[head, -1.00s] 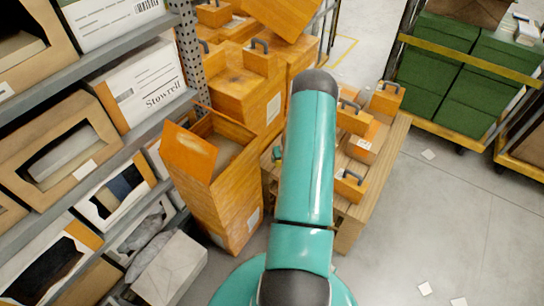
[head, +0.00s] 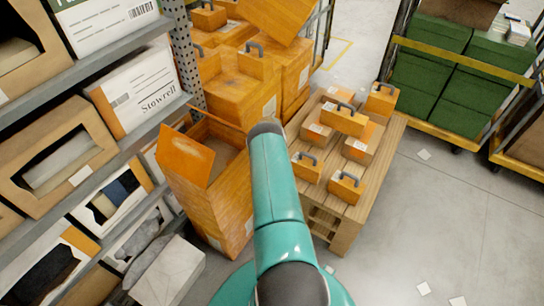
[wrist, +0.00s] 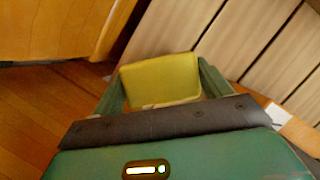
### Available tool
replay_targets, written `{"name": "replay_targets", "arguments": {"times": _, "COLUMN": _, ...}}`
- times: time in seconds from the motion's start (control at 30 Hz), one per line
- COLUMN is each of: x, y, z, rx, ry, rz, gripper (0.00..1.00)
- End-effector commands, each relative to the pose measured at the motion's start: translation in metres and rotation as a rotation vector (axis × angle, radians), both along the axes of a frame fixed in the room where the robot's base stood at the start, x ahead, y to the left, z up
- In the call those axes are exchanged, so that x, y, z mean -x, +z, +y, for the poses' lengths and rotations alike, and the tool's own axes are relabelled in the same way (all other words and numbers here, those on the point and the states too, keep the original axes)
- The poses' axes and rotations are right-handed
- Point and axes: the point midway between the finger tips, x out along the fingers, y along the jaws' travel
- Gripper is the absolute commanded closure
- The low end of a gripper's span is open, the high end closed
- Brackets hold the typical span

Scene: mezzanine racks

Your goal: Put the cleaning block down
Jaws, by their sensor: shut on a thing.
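The cleaning block, a yellow block with a flat face (wrist: 160,80), is in the wrist view. My gripper (wrist: 162,88) is shut on it, with one green finger at each side. Its lower edge is partly hidden behind the dark front bar of my gripper. Below the block I see an orange surface at left and pale slatted boards at right, with a gap I cannot judge. In the head view my arm hides the gripper and block.
An open orange box (head: 215,200) stands left of my arm, beside the grey shelf rack (head: 110,60). A wooden pallet table (head: 375,180) at right carries several orange cases with handles. Green boxes (head: 430,65) fill a cart at upper right.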

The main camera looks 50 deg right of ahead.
Motion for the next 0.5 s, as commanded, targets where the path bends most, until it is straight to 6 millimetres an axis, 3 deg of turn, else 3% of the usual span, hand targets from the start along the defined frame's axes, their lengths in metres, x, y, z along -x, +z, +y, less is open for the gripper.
{"name": "replay_targets", "arguments": {"times": 0.27, "x": -0.008, "y": -0.012, "z": -0.006, "rx": 0.002, "ry": 0.001, "rz": 0.0, "gripper": 0.41}}
{"name": "replay_targets", "arguments": {"times": 0.5, "x": -0.01, "y": -0.039, "z": -0.007, "rx": 0.001, "ry": 0.001, "rz": 0.002, "gripper": 0.41}}
